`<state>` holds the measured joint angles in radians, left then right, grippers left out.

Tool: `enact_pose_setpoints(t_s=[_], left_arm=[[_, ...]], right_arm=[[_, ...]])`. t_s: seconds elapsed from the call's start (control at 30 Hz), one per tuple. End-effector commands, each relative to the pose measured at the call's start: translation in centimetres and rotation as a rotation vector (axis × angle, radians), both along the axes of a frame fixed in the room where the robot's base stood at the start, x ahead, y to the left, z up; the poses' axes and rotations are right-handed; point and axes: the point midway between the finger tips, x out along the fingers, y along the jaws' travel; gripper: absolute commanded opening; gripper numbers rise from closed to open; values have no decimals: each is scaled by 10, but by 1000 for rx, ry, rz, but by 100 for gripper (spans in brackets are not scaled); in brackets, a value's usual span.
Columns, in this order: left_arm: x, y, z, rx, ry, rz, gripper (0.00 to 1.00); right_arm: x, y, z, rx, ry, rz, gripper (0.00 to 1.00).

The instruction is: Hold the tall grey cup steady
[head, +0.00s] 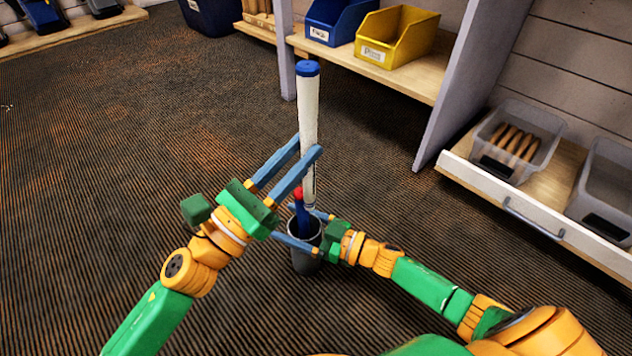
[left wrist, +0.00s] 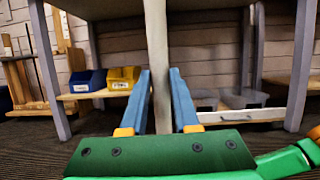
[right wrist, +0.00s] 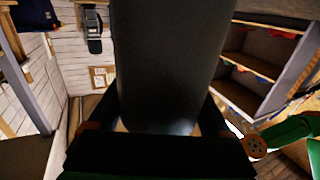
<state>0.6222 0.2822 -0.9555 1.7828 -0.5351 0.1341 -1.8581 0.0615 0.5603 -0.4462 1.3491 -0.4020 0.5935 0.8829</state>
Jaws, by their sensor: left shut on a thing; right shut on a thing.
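The tall grey cup (head: 305,262) stands upright low in the middle of the head view. It fills the middle of the right wrist view (right wrist: 168,65) as a dark cylinder. My right gripper (head: 284,222) is shut on the cup, with a finger on either side. My left gripper (head: 309,146) is higher and shut on a long white grip (head: 308,105) with a blue cap. The white grip is nearly upright, its lower end at the cup's mouth. It also shows between the fingers in the left wrist view (left wrist: 157,50). Blue and red items (head: 300,212) show at the mouth; the inside is mostly hidden.
A blue bin (head: 335,20) and a yellow bin (head: 398,38) sit on a wooden shelf behind. Clear bins (head: 518,140) stand on a drawer unit at right. A grey post (head: 470,80) divides them. The ribbed floor (head: 100,150) at left is clear.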

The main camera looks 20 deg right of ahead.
Motion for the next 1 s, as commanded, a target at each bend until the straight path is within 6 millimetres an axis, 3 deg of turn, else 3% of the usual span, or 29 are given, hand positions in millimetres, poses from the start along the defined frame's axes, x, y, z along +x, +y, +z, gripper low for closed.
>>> enact_pose_setpoints(t_s=[0.17,1.0], left_arm=[[5,2,-9,-12,-5,20,0],[4,1,-100,-11,-6,17,0]], right_arm=[[0,0,0,0,0,0,25],[0,0,0,0,0,0,25]])
